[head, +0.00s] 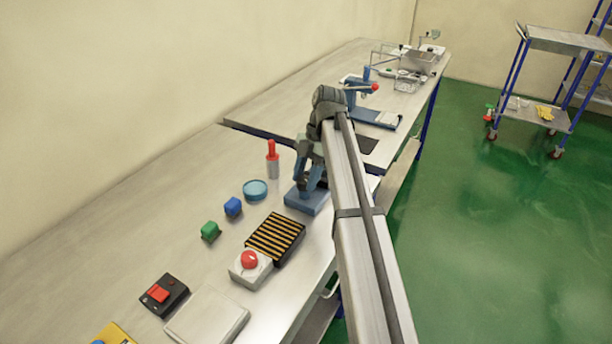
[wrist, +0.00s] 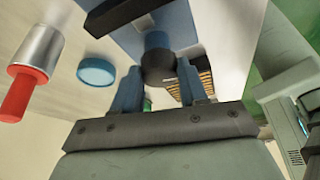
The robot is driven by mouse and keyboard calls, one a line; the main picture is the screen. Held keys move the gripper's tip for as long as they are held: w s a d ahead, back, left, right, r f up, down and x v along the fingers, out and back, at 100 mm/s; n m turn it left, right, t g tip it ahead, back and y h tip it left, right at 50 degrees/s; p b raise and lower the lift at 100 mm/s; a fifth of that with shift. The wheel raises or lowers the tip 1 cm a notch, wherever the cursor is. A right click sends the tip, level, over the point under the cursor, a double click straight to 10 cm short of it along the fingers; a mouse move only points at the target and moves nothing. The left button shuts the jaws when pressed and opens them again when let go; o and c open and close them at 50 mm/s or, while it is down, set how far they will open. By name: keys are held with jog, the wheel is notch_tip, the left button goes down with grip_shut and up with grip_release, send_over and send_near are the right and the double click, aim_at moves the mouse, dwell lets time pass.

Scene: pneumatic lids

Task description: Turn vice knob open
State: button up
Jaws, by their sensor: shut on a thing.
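The blue vice stands near the right edge of the workbench; its base (head: 303,203) shows below my gripper (head: 312,178) in the head view. In the wrist view the vice's blue body (wrist: 120,38) lies at the top, and its dark round knob (wrist: 158,62) sits between the two blue fingers of my gripper (wrist: 158,78). The fingers are shut on the knob. My arm and gripper hide the knob and much of the vice in the head view.
A red-topped cylinder (head: 272,160) and a round blue lid (head: 255,190) stand left of the vice. A striped black-yellow block (head: 275,238) and a red button box (head: 249,268) are nearer.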

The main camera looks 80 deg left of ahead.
jog(key=o, duration=1.1)
jog(key=shift+c, duration=0.2)
